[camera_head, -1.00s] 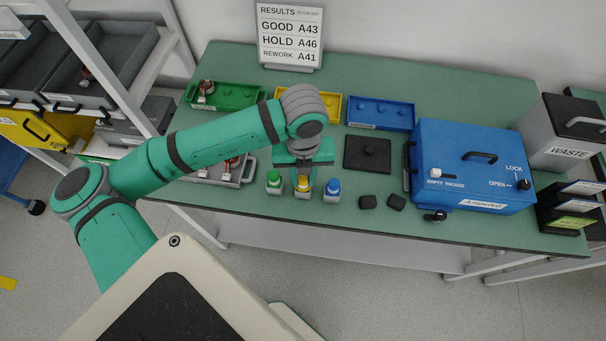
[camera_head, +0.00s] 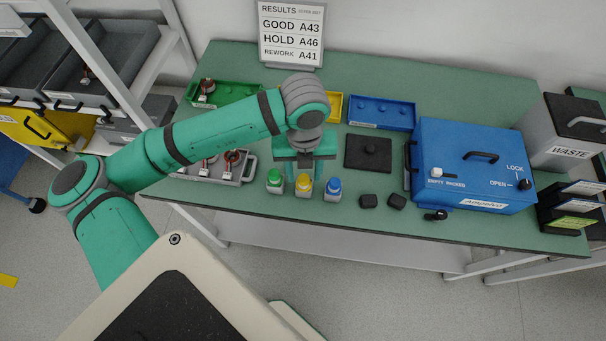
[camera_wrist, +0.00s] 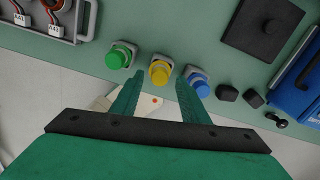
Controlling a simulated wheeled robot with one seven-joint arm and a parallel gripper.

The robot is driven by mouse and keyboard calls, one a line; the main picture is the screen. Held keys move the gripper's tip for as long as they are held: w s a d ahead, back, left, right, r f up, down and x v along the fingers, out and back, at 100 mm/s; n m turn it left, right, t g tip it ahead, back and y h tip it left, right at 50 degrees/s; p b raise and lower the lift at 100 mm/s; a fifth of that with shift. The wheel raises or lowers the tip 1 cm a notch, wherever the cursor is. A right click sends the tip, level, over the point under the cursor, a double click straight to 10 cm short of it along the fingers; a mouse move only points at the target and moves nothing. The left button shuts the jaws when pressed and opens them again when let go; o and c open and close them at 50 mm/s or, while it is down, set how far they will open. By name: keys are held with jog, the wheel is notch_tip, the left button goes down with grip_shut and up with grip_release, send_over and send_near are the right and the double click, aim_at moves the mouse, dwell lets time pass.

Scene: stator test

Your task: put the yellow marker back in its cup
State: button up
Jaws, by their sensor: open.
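The yellow marker (camera_head: 304,184) stands upright in its small grey cup (camera_head: 303,196) near the front edge of the table, between a green marker (camera_head: 274,176) and a blue marker (camera_head: 334,185) in like cups. In the wrist view the yellow marker (camera_wrist: 160,72) shows beyond and between my fingertips. My gripper (camera_wrist: 157,84) is open with nothing between its fingers. In the head view my gripper (camera_head: 304,172) is above and just behind the yellow marker, and its fingertips are partly hidden there.
A grey tray with labelled parts (camera_head: 246,176) lies left of the cups. Two small black blocks (camera_head: 368,201) and a black plate (camera_head: 368,153) are to the right. A blue box (camera_head: 470,150) stands farther right. Green, yellow and blue trays (camera_head: 381,113) line the back.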

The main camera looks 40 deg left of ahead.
notch_tip(320, 180, up, 10)
jog(key=w+d+r+n+t+h, duration=0.3)
jog(key=w+d+n+t, duration=0.3)
jog(key=d, duration=0.4)
jog(key=w+d+r+n+t+h, duration=0.3)
jog(key=w+d+t+h, duration=0.15)
jog(key=w+d, duration=0.5)
jog(key=w+d+r+n+t+h, duration=0.3)
jog(key=w+d+n+t, duration=0.3)
jog(key=d, duration=0.4)
jog(key=s+a+f+n+t+y, duration=0.1)
jog(key=s+f+n+y, duration=0.5)
jog(key=f, duration=0.4)
jog(key=s+f+n+y, duration=0.4)
jog(key=s+f+n, duration=0.35)
jog(key=f, duration=0.25)
jog(key=s+a+f+g, duration=0.1)
jog(key=s+a+f, duration=0.1)
jog(key=s, duration=0.9)
jog(key=s+a+f+m+g, duration=0.1)
jog(key=s+a+f, duration=0.2)
jog(key=s, duration=0.9)
jog(key=shift+s+f, duration=0.3)
jog(key=shift+f, duration=0.2)
